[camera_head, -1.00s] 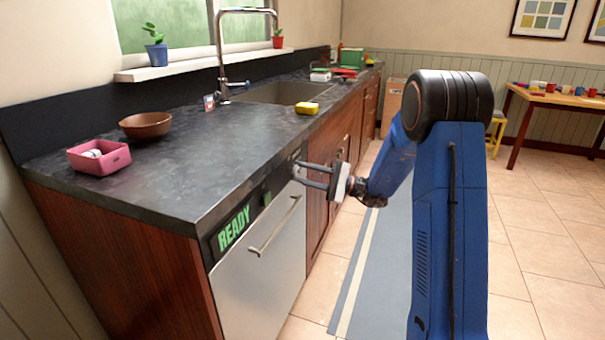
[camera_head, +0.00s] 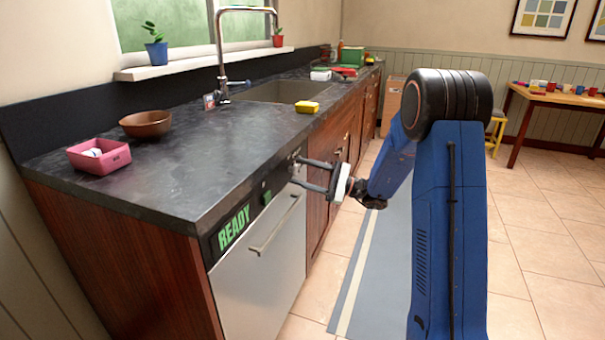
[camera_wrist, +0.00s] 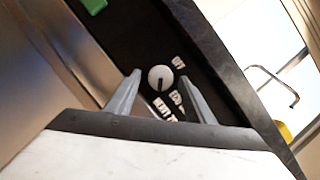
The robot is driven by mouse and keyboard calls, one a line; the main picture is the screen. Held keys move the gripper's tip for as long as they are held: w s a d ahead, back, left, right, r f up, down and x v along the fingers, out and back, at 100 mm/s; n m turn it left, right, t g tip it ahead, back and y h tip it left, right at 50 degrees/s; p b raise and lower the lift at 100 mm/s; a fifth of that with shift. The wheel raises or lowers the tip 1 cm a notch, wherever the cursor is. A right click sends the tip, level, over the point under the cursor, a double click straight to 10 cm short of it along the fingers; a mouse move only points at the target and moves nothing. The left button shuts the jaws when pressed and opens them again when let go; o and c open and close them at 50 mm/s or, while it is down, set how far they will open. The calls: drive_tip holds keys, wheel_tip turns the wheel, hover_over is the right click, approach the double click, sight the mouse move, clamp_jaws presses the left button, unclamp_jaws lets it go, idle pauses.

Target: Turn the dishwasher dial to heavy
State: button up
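The dishwasher (camera_head: 262,265) has a dark control strip with a green READY display (camera_head: 234,228). In the wrist view the round white dial (camera_wrist: 160,78) sits on this strip, with a dark pointer mark running down in the picture. White labels lie beside it: OFF (camera_wrist: 178,62) at upper right, one that seems to read ECO (camera_wrist: 176,98) at lower right, and HEAVY (camera_wrist: 163,109) below. My gripper (camera_wrist: 160,80) is open, with one finger on each side of the dial and gaps between. In the head view my gripper (camera_head: 295,170) is at the strip's far end.
The dishwasher's bar handle (camera_head: 275,228) juts out below the strip. The dark countertop (camera_head: 225,150) overhangs above, with a pink box (camera_head: 115,163), a brown bowl (camera_head: 146,131) and a yellow sponge (camera_head: 307,107) on it.

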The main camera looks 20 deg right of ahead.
drive_tip(key=v, duration=1.7)
drive_tip(key=shift+d, duration=0.2)
drive_tip(key=shift+s, duration=0.1)
drive_tip(key=s+a+r+n+g+h, duration=0.3)
drive_tip(key=s+a+n+g+h, duration=0.4)
drive_tip(key=s+a, duration=1.15)
drive_tip(key=s+d+n+t+h, duration=0.1)
drive_tip(key=s+d+n+h, duration=0.1)
drive_tip(key=s, duration=0.4)
drive_tip(key=s+d+f+n+t+h, duration=0.1)
drive_tip(key=s+d+n+t+h, duration=0.1)
drive_tip(key=s+d+h, duration=0.2)
drive_tip(key=s+d+n+t+h, duration=0.1)
drive_tip(key=s+d+h, duration=0.2)
drive_tip(key=s+h, duration=0.4)
drive_tip(key=s, duration=0.3)
drive_tip(key=shift+d+f+n+t, duration=0.2)
drive_tip(key=shift+n+t, duration=0.1)
drive_tip(key=shift+n, duration=0.1)
